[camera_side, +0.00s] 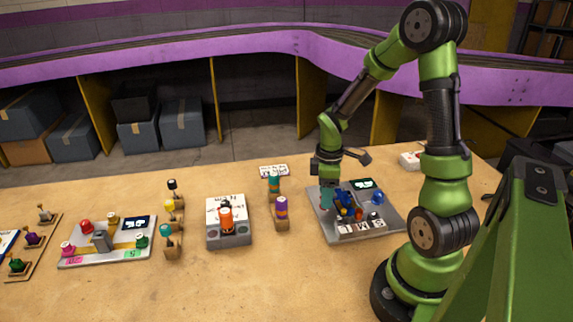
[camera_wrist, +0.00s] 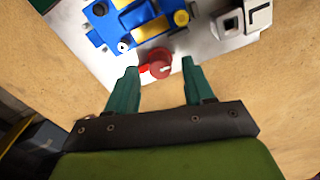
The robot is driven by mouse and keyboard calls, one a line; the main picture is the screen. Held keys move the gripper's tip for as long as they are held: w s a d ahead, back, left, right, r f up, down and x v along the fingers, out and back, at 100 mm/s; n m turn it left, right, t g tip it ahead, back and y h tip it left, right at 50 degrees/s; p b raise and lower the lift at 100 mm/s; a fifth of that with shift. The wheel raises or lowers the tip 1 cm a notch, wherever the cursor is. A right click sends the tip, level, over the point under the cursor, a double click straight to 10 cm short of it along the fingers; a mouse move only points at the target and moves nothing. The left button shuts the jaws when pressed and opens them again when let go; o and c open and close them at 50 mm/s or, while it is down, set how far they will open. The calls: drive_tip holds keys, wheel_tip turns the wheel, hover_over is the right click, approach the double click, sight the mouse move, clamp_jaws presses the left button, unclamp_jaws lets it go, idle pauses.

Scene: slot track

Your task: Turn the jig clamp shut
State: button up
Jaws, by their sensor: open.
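The jig (camera_side: 345,199) is a blue block with yellow parts on a light grey plate (camera_side: 322,208), right of centre in the side view. It also shows at the top of the wrist view (camera_wrist: 108,28). A red round knob (camera_wrist: 160,69) with a short red bar on its left stands beside the jig's near edge; it looks like the clamp's handle. My gripper (camera_side: 327,197) is over the plate's left side. In the wrist view its teal fingers (camera_wrist: 159,68) are open, one to each side of the knob, with gaps; whether they are level with it is unclear.
White lettered blocks (camera_side: 360,227) and a blue dome (camera_side: 377,197) share the plate. To its left stand a purple-topped peg (camera_side: 281,208), a grey box with an orange knob (camera_side: 227,218) and a board with coloured knobs (camera_side: 104,242). Bare table lies in front.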

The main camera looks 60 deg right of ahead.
drive_tip(key=shift+f, duration=0.35)
drive_tip(key=shift+c, duration=0.4)
clamp_jaws()
